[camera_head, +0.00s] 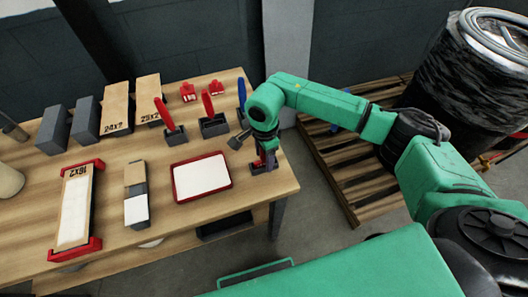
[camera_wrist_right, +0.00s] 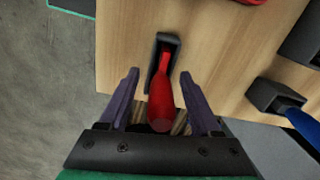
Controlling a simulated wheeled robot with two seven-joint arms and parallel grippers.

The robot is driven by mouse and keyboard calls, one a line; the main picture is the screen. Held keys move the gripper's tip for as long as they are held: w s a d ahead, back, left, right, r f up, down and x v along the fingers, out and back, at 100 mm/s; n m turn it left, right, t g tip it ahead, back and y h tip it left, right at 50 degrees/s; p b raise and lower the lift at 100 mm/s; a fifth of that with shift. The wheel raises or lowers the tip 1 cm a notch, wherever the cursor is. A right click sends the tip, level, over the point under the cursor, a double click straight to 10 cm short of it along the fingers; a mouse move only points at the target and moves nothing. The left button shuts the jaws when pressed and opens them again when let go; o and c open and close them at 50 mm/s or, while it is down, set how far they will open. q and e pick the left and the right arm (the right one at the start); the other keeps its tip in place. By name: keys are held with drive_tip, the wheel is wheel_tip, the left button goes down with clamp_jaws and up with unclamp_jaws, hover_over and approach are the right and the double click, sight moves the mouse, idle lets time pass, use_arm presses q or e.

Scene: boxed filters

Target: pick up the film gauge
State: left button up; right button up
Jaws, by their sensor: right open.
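A red-handled tool stands in a small dark holder near the table's right edge; I cannot tell for sure that it is the film gauge. In the right wrist view the red tool (camera_wrist_right: 160,100) rises from its dark holder (camera_wrist_right: 172,42) between my fingers. My right gripper (camera_wrist_right: 160,76) is open around the red handle, with a gap on each side. In the head view my right gripper (camera_head: 263,150) hangs over that spot and hides much of the tool. My left gripper is not in view.
The wooden table (camera_head: 285,180) also bears a red-framed white tray (camera_head: 201,177), red tools in dark holders (camera_head: 175,135), a blue tool (camera_head: 241,90) and boxed filters (camera_head: 117,108). A pallet (camera_head: 350,165) and a black-wrapped drum (camera_head: 470,75) stand to the right.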

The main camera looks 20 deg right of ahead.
drive_tip(key=shift+w, duration=0.1)
clamp_jaws()
